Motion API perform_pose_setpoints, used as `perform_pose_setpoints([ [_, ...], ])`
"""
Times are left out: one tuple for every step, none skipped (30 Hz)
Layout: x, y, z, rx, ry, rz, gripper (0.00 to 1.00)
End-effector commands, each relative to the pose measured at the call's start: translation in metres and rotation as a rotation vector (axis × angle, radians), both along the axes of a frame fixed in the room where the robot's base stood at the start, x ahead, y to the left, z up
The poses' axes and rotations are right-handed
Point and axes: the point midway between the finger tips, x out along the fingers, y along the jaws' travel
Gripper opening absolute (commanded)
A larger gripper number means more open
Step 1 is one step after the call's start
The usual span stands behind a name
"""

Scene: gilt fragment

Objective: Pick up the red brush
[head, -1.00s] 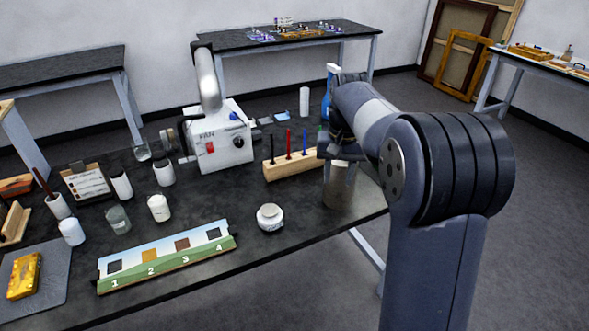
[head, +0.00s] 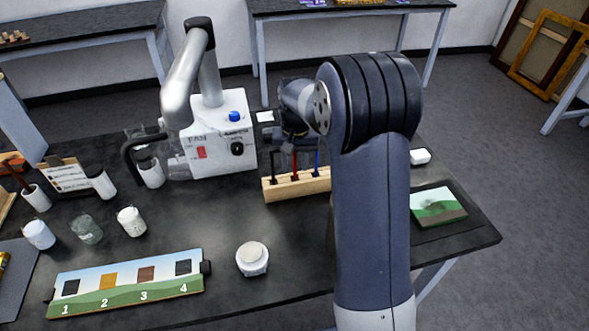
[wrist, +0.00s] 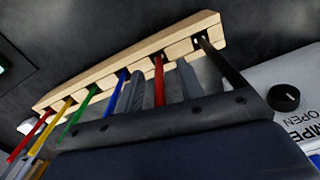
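A wooden rack (head: 290,188) holds upright brushes, and black, red and blue ones show in the head view. In the wrist view the rack (wrist: 135,57) holds a black brush (wrist: 225,65), a red brush (wrist: 158,82), a blue brush (wrist: 114,92), then green, yellow and a second red one (wrist: 35,132). My gripper (head: 297,145) is over the rack at the red brush (head: 295,163). In the wrist view my gripper (wrist: 162,80) is open, with one finger on each side of the red brush near the blue one. Visible gaps separate it from the fingers.
A white fan unit (head: 222,150) with a bent metal duct stands close behind and left of the rack. A white jar (head: 252,258) and a numbered panel (head: 125,283) lie in front. A small landscape painting (head: 438,205) lies right of my arm.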

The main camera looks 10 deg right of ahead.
Motion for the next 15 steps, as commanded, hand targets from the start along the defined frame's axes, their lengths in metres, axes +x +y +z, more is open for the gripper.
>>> perform_pose_setpoints([
  [0.0, 0.0, 0.0, 0.0, 0.0, 0.0, 0.36],
  [0.0, 0.0, 0.0, 0.0, 0.0, 0.0, 0.36],
  [0.0001, 0.0, 0.0001, 0.0, 0.0, 0.0, 0.33],
  [0.0001, 0.0, 0.0001, 0.0, 0.0, 0.0, 0.3],
  [0.0001, 0.0, 0.0001, 0.0, 0.0, 0.0, 0.28],
  [0.0, 0.0, 0.0002, 0.0, 0.0, 0.0, 0.24],
  [0.0, 0.0, 0.0002, 0.0, 0.0, 0.0, 0.22],
  [0.0001, 0.0, 0.0002, 0.0, 0.0, 0.0, 0.2],
  [0.0, 0.0, 0.0002, 0.0, 0.0, 0.0, 0.16],
  [0.0001, 0.0, 0.0002, 0.0, 0.0, 0.0, 0.14],
  [0.0001, 0.0, 0.0003, 0.0, 0.0, 0.0, 0.11],
  [0.0001, 0.0, 0.0003, 0.0, 0.0, 0.0, 0.08],
  [0.0, 0.0, 0.0003, 0.0, 0.0, 0.0, 0.06],
  [0.0, 0.0, 0.0003, 0.0, 0.0, 0.0, 0.03],
  [0.0001, 0.0, 0.0003, 0.0, 0.0, 0.0, 0.0],
])
